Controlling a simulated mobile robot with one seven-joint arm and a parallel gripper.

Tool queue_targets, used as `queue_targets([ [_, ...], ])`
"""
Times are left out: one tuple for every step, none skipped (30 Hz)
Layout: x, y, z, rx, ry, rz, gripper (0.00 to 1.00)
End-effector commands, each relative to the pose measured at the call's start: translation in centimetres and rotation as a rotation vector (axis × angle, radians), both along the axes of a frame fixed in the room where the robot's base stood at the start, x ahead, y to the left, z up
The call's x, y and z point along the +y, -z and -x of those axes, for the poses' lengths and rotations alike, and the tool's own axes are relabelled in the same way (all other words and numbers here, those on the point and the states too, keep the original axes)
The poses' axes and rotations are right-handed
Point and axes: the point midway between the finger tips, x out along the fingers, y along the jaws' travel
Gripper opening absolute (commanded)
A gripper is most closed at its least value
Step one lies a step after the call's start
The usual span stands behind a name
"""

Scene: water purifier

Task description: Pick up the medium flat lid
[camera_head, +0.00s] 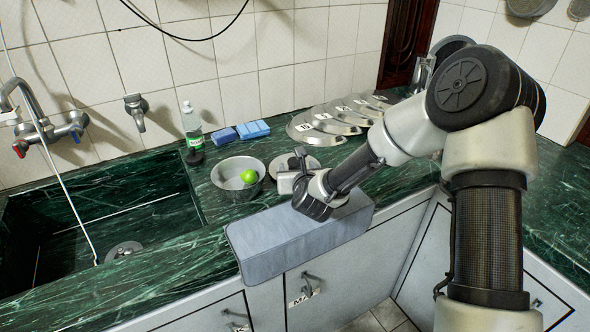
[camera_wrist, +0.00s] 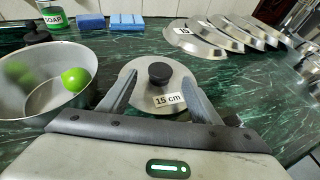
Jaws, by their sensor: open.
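A flat round metal lid with a black knob and a "15 cm" label (camera_wrist: 146,75) lies on the green marble counter. In the head view the lid (camera_head: 312,161) is partly hidden behind my gripper. My gripper (camera_wrist: 159,82) is open, with one finger on each side of the knob in the wrist view. Nothing is between the fingers except the knob area, and I cannot tell whether they touch the lid. In the head view my gripper (camera_head: 293,181) is low over the counter by the lid.
A metal bowl (camera_head: 231,186) with a green fruit (camera_head: 249,176) stands just left of the lid. Several labelled lids (camera_head: 318,128) lie in a row at the back right. Blue sponges (camera_head: 253,130) and a soap bottle (camera_head: 193,128) are behind. The sink (camera_head: 95,215) is at left.

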Motion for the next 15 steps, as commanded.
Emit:
queue_targets([
  [0.1,0.3,-0.5,0.001,-0.001,0.0,0.58],
  [0.2,0.5,-0.9,0.0,-0.001,-0.001,0.58],
  [0.4,0.7,-1.5,0.0,0.0,0.0,0.58],
  [0.5,0.9,-1.9,-0.001,0.0,0.0,0.58],
  [0.6,1.0,-2.4,0.0,-0.001,0.0,0.58],
  [0.7,1.2,-2.9,0.0,0.0,-0.001,0.58],
  [0.7,1.4,-3.3,0.0,0.0,-0.001,0.58],
  [0.8,1.5,-3.6,0.0,0.0,-0.001,0.58],
  [0.9,1.6,-3.9,0.0,0.0,-0.001,0.58],
  [0.9,1.7,-4.2,0.0,0.0,-0.001,0.58],
  [0.9,1.7,-4.3,0.0,0.0,-0.001,0.58],
  [0.9,1.7,-4.4,0.0,0.0,-0.001,0.58],
  [0.9,1.8,-4.4,0.0,0.0,-0.001,0.58],
  [0.9,1.7,-4.4,0.0,0.0,-0.001,0.58],
  [0.9,1.7,-4.4,0.0,0.0,-0.001,0.58],
])
